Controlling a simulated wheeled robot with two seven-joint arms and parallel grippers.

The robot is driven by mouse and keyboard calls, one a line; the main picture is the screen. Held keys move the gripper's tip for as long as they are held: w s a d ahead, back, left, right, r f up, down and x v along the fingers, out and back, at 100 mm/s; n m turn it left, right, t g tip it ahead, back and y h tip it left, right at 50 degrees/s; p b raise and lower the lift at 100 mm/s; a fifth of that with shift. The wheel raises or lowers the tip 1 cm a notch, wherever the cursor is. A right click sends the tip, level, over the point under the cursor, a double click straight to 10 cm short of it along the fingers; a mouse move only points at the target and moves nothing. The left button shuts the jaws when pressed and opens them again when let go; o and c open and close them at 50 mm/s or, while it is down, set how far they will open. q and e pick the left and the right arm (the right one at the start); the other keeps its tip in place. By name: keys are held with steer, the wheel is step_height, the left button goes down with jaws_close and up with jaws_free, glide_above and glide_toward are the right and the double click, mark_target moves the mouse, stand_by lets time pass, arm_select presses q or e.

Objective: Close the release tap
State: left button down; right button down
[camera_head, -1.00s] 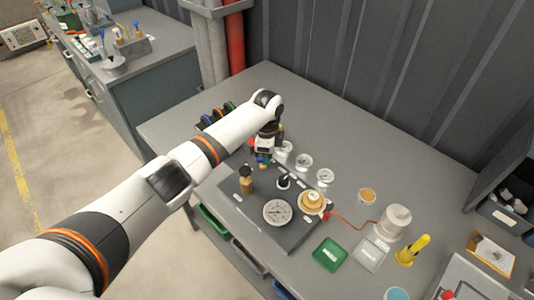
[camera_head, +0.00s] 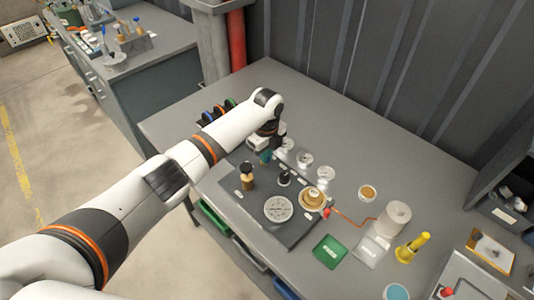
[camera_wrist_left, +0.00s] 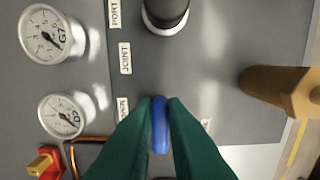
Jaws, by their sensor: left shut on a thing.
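My left gripper (camera_head: 266,159) is at the far left part of the dark panel (camera_head: 290,238), with its teal fingers pointing down. In the left wrist view the fingers (camera_wrist_left: 160,104) are shut on a narrow blue handle (camera_wrist_left: 160,138), which looks like the release tap's lever. The handle lies lengthwise between the fingertips, and its base is hidden by them. In the head view the handle is hidden by the gripper. My right gripper is not in view.
A brass-coloured fitting (camera_head: 247,181), a black-topped port (camera_head: 284,178), a large dial (camera_head: 278,209) and small gauges (camera_head: 304,159) stand close by on the panel. A red and brass valve (camera_wrist_left: 42,163) shows in the left wrist view.

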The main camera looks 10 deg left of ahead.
arm_select(q)
steer(key=shift+w+r, duration=0.1)
steer(key=shift+r, duration=0.05)
steer(key=c, duration=1.5)
jaws_free()
steer(key=shift+o, duration=0.2)
step_height(320, 180, up, 12)
steer(key=b, duration=0.3)
